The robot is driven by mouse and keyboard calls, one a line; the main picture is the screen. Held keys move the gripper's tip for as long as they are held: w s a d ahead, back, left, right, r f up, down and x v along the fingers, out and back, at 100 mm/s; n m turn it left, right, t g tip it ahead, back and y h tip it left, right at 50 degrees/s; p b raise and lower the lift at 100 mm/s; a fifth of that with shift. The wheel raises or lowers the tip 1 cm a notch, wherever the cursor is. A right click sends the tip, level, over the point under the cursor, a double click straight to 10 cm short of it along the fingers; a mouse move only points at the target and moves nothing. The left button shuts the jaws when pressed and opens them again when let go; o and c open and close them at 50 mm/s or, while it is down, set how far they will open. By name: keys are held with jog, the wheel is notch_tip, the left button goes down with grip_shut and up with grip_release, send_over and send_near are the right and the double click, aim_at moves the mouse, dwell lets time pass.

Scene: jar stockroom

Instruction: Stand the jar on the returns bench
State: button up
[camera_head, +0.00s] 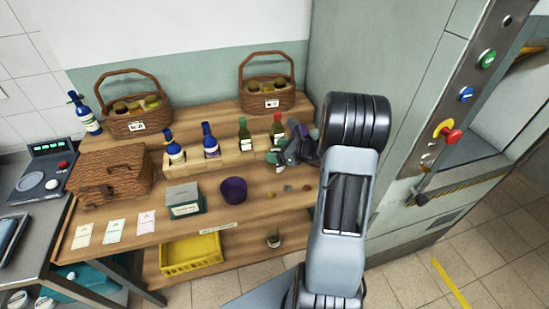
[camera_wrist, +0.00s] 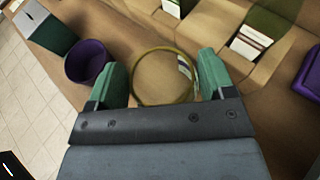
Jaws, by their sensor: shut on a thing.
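In the wrist view a clear glass jar (camera_wrist: 152,78) with a yellowish rim and a label on its right side sits between the green fingers of my gripper (camera_wrist: 165,80). My gripper is shut on it. In the head view my gripper (camera_head: 284,155) is over the right part of a wooden bench (camera_head: 225,205), in front of the green bottles; the jar is mostly hidden there. I cannot tell whether the jar touches the bench top. The label on the bench's front edge is too small to read.
A purple bowl (camera_head: 233,190) and a green-and-grey box (camera_head: 185,199) stand left of my gripper. Bottles (camera_head: 210,141) stand on a raised step behind. Small coloured pieces (camera_head: 288,188) lie near the front right. A yellow crate (camera_head: 191,254) and another jar (camera_head: 273,239) are on the lower shelf.

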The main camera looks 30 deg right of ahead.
jog(key=shift+w+a+f, duration=0.15)
jog(key=shift+w+f, duration=0.1)
jog(key=shift+f, duration=0.1)
jog(key=f, duration=0.1)
jog(key=f+p, duration=0.1)
jog(key=f, duration=0.1)
jog(key=shift+w+a, duration=0.15)
jog(key=shift+w, duration=0.05)
jog(key=shift+f, duration=0.35)
jog(key=shift+f, duration=0.15)
jog(key=o, duration=1)
